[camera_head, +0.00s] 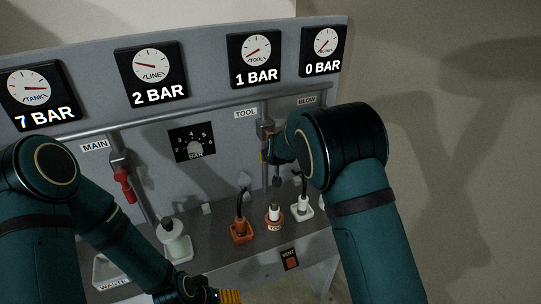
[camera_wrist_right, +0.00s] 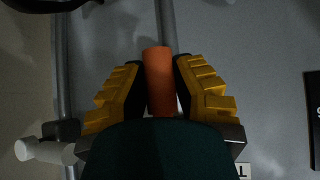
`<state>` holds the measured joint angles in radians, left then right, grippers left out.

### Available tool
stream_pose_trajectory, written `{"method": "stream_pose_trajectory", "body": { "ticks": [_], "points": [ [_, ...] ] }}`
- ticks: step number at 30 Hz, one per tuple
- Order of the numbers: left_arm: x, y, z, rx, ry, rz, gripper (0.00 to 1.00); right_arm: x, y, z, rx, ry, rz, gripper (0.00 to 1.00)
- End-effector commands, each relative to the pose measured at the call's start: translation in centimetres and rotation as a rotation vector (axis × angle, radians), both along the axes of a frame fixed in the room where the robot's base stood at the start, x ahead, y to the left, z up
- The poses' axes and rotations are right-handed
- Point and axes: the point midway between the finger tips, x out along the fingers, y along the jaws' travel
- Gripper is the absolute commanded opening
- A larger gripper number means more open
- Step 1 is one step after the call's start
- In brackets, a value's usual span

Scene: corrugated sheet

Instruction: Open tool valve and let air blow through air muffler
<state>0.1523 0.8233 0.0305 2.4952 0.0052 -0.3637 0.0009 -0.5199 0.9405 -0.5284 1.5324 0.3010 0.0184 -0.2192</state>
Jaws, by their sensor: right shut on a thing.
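The tool valve (camera_head: 266,128) sits on the pipe under the TOOL label (camera_head: 245,113). My right gripper (camera_wrist_right: 160,78) is at this valve, shut on its orange handle (camera_wrist_right: 158,80), which stands between the yellow fingers with a grey pipe behind. In the head view my right wrist hides most of the handle. The TOOL gauge (camera_head: 256,52) reads 1 BAR. My left gripper (camera_head: 230,296) is low at the bottom edge, mostly cut off; its opening cannot be seen. I cannot tell which shelf fitting is the air muffler.
The MAIN valve has a red handle (camera_head: 123,185). A white bottle (camera_head: 174,243), an orange fitting (camera_head: 241,232) with a black hose, an orange-and-white fitting (camera_head: 274,217) and a white fitting (camera_head: 301,208) stand on the shelf. A white handle (camera_wrist_right: 42,150) lies beside my right gripper.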

Motion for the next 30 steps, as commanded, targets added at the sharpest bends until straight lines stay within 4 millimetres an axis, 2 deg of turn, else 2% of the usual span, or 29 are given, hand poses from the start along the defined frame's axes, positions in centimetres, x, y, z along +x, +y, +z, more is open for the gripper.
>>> {"method": "stream_pose_trajectory", "body": {
  "ticks": [10,11,13,24,30],
  "points": [
    [0.0,0.0,0.0,0.000,0.000,0.000,0.80,0.0,-0.2,-0.3,-0.004,0.004,-0.002,0.00],
    [0.0,0.0,0.0,0.000,0.000,0.000,0.80,0.0,-0.2,-0.3,-0.004,0.004,-0.002,0.31],
    [0.0,0.0,0.0,0.000,0.000,0.001,0.80,0.0,-0.2,-0.2,-0.004,0.004,-0.002,0.56],
    [0.0,0.0,0.0,0.000,-0.001,0.001,0.80,-0.2,-0.1,0.1,-0.002,0.001,-0.001,0.58],
    [0.0,0.0,0.0,0.000,-0.001,0.001,0.80,-1.9,-0.3,2.0,-0.001,-0.001,-0.001,0.58]
  ]
}}
